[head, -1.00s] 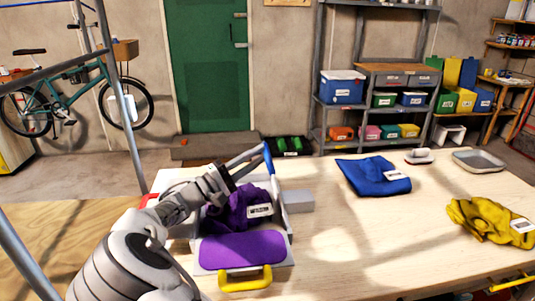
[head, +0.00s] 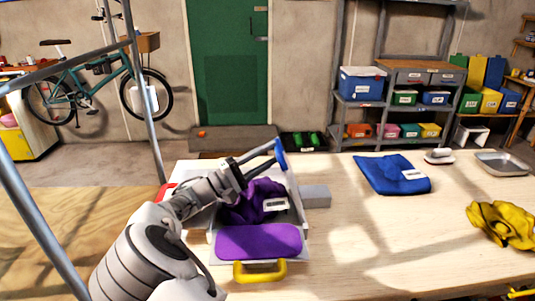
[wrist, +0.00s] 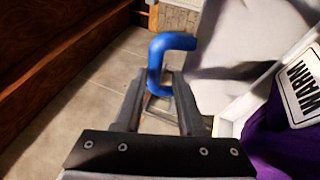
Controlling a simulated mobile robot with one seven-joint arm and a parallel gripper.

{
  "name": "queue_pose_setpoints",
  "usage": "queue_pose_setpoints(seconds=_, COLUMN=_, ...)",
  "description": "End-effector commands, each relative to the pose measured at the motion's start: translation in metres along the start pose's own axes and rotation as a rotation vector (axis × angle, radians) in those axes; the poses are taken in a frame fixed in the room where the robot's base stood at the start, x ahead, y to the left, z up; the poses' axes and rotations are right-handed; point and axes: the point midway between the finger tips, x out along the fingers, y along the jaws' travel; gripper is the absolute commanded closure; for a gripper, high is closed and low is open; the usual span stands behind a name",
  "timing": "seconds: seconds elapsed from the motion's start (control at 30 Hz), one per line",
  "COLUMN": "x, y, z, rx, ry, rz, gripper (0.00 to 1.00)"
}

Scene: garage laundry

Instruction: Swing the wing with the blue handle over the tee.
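The purple tee (head: 252,203) lies bunched in the middle of a white folding board, its white label facing up; it also shows at the right of the wrist view (wrist: 265,148). Flat purple cloth (head: 258,241) covers the front panel, which has a yellow handle (head: 260,272). The blue handle (head: 281,155) is at the board's back right, on a wing that stands tilted up; the wing's grey panel (wrist: 235,60) shows in the wrist view. My gripper (head: 274,152) has its fingers on both sides of the blue handle (wrist: 160,65) and appears shut on it.
A grey block (head: 315,196) sits right of the board. A blue folded cloth (head: 392,174), a yellow cloth (head: 500,223), a white-topped item (head: 438,156) and a metal tray (head: 502,163) lie farther right. The tabletop between board and cloths is clear.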

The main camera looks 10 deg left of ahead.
Motion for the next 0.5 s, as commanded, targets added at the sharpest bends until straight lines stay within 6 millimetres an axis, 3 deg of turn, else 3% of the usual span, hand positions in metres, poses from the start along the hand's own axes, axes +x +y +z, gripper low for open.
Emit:
queue_pose_setpoints(seconds=0.27, x=-0.012, y=-0.005, z=0.001, rx=-0.006, ry=0.0, rz=-0.008, gripper=0.65)
queue_pose_setpoints(seconds=0.5, x=-0.064, y=0.002, z=0.001, rx=-0.002, ry=0.003, rz=-0.003, gripper=0.65)
